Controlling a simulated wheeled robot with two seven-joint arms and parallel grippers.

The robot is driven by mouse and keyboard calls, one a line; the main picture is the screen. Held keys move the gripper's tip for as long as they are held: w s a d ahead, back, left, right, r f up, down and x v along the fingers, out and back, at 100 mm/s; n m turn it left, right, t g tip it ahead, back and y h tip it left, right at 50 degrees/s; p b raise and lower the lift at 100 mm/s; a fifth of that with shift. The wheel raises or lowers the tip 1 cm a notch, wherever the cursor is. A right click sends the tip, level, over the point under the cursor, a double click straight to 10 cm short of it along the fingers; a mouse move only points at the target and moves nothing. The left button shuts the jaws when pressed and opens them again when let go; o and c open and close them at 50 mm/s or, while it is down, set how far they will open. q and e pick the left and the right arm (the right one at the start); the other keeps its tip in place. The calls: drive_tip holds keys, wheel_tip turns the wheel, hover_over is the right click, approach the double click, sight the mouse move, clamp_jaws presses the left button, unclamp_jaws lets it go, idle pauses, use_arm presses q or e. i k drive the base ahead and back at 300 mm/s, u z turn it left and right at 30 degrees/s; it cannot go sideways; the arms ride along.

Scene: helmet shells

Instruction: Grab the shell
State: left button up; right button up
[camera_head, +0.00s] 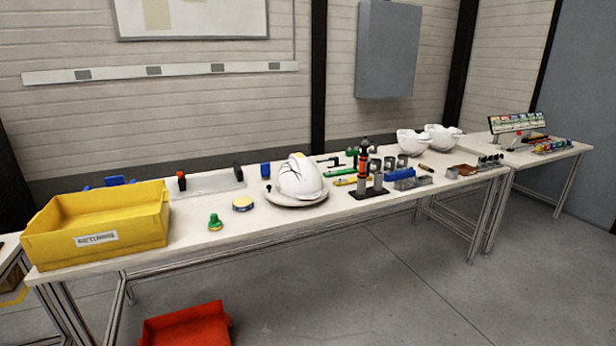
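A white helmet shell (299,179) sits on a round light base (296,200) near the middle of the long table (250,222). Two more white shells, one in front (411,142) and one behind to its right (442,137), rest at the table's far right end. They seem to lie with their hollow side up, but they are small in the view. Neither of my grippers is in view.
A yellow bin (97,225) stands at the table's left end. A green knob (215,222) and a small round tin (243,204) lie left of the shell. A tool stand (367,192) is close on its right. A red bin (187,327) is on the floor in front.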

sight(298, 178)
drive_tip(key=z, duration=0.75)
drive_tip(key=i, duration=0.9)
drive_tip(key=z, duration=0.9)
drive_tip(key=i, duration=2.3)
drive_tip(key=u, duration=1.7)
drive_tip(key=i, duration=0.7)
drive_tip(key=u, duration=0.7)
